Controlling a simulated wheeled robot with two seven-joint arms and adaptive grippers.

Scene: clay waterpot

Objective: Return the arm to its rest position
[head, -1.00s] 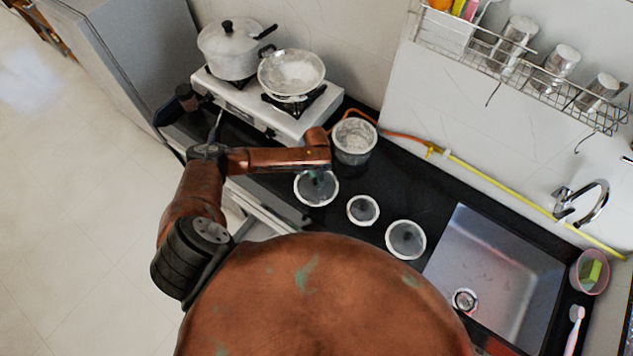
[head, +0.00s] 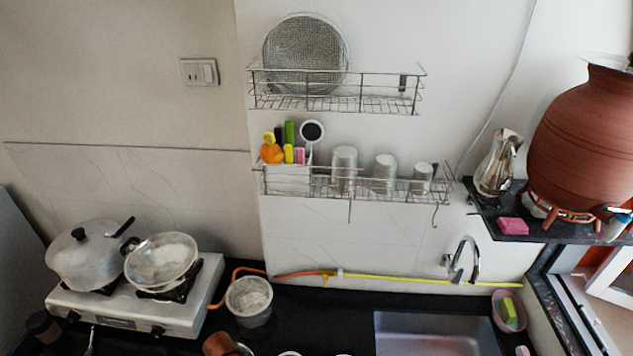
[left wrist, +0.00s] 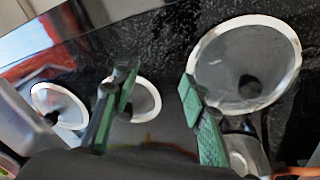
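My left gripper (left wrist: 156,78) shows in the left wrist view with its two green-padded fingers spread apart and nothing between them. It is over the black counter, where round, white-rimmed containers lie beyond the fingers: a large one (left wrist: 222,68) at the right, a smaller one (left wrist: 147,98) partly behind the left finger, and another (left wrist: 55,98) at the far left. My right gripper is in neither view.
A gas stove (head: 120,318) holds a lidded pot (head: 85,262) and a pan (head: 160,262). A metal cup (head: 249,303) stands beside it. The sink (head: 435,338) is at the lower right. Wire racks (head: 385,188) hang above. A clay waterpot (head: 588,140) stands on a corner shelf.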

